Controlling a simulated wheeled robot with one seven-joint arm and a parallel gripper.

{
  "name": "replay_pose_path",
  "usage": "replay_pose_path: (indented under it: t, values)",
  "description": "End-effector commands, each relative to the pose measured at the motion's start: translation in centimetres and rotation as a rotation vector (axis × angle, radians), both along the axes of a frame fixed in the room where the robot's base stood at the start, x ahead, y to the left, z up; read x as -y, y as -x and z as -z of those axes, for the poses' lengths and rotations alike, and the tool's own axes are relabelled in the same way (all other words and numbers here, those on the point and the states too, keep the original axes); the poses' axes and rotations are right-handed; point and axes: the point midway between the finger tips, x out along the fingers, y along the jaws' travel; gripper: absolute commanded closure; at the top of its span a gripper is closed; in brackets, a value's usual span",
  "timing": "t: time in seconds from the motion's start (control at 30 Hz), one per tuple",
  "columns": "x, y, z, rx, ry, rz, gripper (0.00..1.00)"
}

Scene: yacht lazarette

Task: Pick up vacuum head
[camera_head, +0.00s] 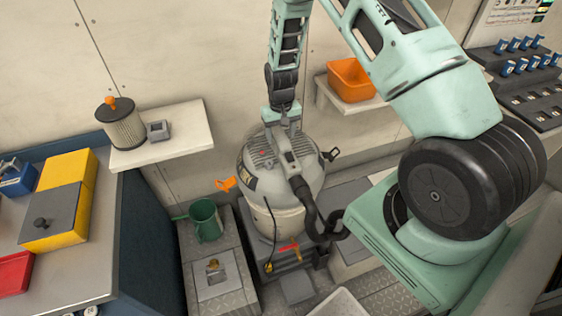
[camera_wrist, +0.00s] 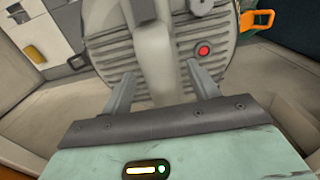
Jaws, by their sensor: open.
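My gripper (camera_wrist: 162,82) is open, with one finger on each side of the handle. In the head view my gripper (camera_head: 281,118) points down at the top of the vacuum head. I cannot tell whether the fingers touch the handle.
A green pail (camera_head: 205,219) stands to the left. Wall shelves carry a filter (camera_head: 122,127) and an orange bin (camera_head: 350,80). A workbench (camera_head: 75,265) borders the left.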

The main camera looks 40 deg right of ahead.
Motion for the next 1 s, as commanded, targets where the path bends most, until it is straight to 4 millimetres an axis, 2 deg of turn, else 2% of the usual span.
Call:
replay_pose_path:
  t: [0.3, 0.57, 0.6, 0.67, 0.8, 1.0]
  values:
    - [0.1, -0.1, 3.4, -0.002, -0.001, 0.000, 0.40]
    - [0.1, -0.1, 3.8, 0.000, 0.000, 0.000, 0.40]
    - [0.1, -0.1, 3.8, 0.000, 0.000, 0.000, 0.43]
    - [0.1, -0.1, 3.8, 0.000, 0.000, 0.000, 0.59]
    - [0.1, -0.1, 3.8, 0.000, 0.000, 0.000, 0.98]
    - [0.1, -0.3, 3.6, 0.003, 0.000, 0.000, 1.00]
